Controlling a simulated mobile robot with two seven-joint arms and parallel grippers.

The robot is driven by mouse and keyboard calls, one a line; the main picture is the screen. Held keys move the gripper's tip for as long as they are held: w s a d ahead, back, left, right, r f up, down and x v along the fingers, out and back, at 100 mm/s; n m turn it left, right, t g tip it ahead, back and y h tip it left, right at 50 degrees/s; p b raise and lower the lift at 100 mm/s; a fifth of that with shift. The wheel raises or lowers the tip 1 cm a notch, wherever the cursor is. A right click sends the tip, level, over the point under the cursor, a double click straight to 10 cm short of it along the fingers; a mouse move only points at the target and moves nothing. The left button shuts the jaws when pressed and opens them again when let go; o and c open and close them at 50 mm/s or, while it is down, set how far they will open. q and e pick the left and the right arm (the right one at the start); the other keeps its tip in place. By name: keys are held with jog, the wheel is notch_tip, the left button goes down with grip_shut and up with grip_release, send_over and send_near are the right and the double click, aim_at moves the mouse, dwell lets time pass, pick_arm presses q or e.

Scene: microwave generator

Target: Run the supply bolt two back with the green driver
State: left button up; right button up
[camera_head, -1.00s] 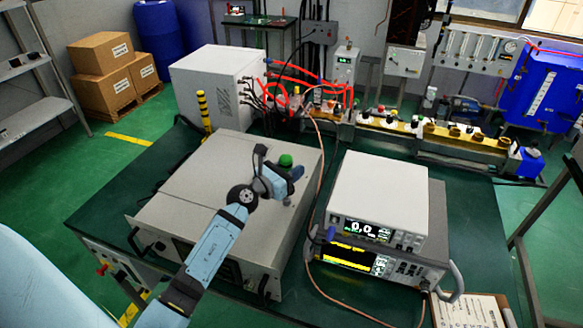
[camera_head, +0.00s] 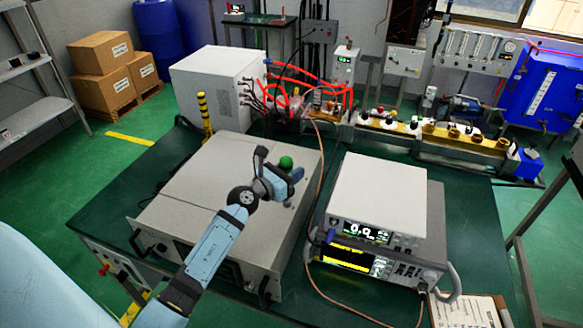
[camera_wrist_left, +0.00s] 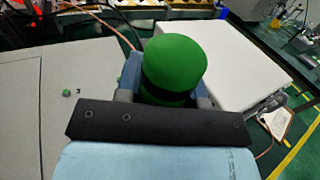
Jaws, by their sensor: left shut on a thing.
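The green driver (camera_head: 286,162) is gripped upright in my left gripper (camera_head: 284,181), above the right part of the top of a large grey box unit (camera_head: 205,190). Its rounded green handle (camera_wrist_left: 175,65) fills the middle of the left wrist view, between the two fingers. The driver's lower end is hidden, so I cannot tell whether it touches anything. A small green spot (camera_wrist_left: 67,92) and a tiny dark mark lie on the grey top, left of the driver in the wrist view. I cannot make out which part is supply bolt two. My right gripper is out of view.
Two stacked instruments (camera_head: 378,200) with lit displays stand right of the grey unit. A copper-coloured cable (camera_head: 318,150) runs between them. A white cabinet (camera_head: 213,85) with black and red hoses stands behind. An open carton (camera_head: 470,310) is at the lower right.

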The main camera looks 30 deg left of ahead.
aim_at(291, 158)
pick_arm(q)
jog(key=shift+w+r+p, duration=0.1)
jog(key=shift+r+p, duration=1.6)
jog(key=shift+r, duration=0.5)
jog(key=shift+r+p, duration=0.3)
jog(key=shift+r, duration=1.85)
